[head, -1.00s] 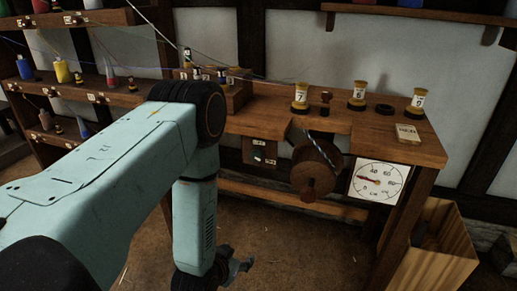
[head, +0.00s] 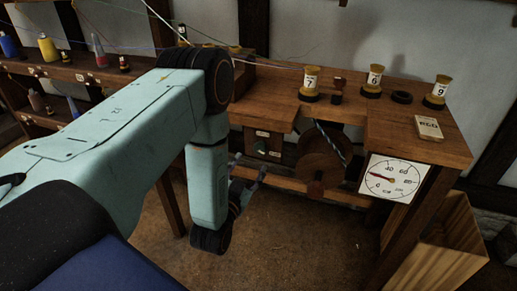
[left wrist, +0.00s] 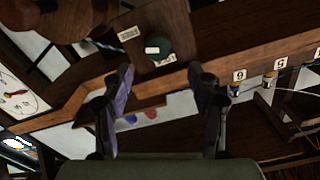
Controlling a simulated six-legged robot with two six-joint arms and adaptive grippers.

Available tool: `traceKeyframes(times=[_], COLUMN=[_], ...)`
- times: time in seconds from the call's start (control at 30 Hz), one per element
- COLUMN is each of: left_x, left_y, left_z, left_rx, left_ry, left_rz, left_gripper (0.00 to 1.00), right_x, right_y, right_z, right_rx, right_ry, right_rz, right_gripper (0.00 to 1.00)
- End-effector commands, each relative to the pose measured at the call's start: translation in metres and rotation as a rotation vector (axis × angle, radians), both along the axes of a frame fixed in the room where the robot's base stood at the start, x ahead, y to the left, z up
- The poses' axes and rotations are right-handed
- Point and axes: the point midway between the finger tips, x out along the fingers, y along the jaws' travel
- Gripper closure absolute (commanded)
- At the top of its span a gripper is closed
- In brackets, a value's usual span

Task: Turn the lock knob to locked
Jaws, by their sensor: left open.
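The lock knob (head: 261,144) is a small dark green round knob on a wooden panel (head: 276,153) at the front of the bench, left of the wooden wheel. My left gripper (head: 249,172) is open, just below and in front of the panel. In the left wrist view its two fingers (left wrist: 162,78) stand apart, with the knob beyond the gap and nothing between them. My right gripper is not in view.
A wooden wheel (head: 324,160) with a rope and a white dial (head: 394,178) are right of the panel. Numbered spools (head: 311,82) stand on the bench top (head: 400,112). A wooden bin (head: 440,250) is at lower right. The floor below is clear.

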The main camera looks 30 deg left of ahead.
Motion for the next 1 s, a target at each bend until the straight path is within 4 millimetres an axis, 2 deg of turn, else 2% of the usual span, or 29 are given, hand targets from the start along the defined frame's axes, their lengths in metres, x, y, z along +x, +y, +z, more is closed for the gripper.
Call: traceKeyframes(times=[0.53, 0.9, 1.0], left_x=[0.068, 0.076, 0.076], left_y=[0.016, 0.019, 0.019], left_z=[-0.001, 0.000, 0.000], left_rx=[0.004, 0.003, 0.003], left_ry=[0.000, 0.002, 0.002], left_rz=[-0.003, -0.004, -0.004], left_gripper=[0.41, 0.41, 0.48], right_x=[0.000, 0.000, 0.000], right_y=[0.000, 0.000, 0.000], right_z=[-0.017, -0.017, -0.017], right_rx=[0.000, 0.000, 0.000], right_ry=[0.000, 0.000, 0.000], right_rz=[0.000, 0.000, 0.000], right_gripper=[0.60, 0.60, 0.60])
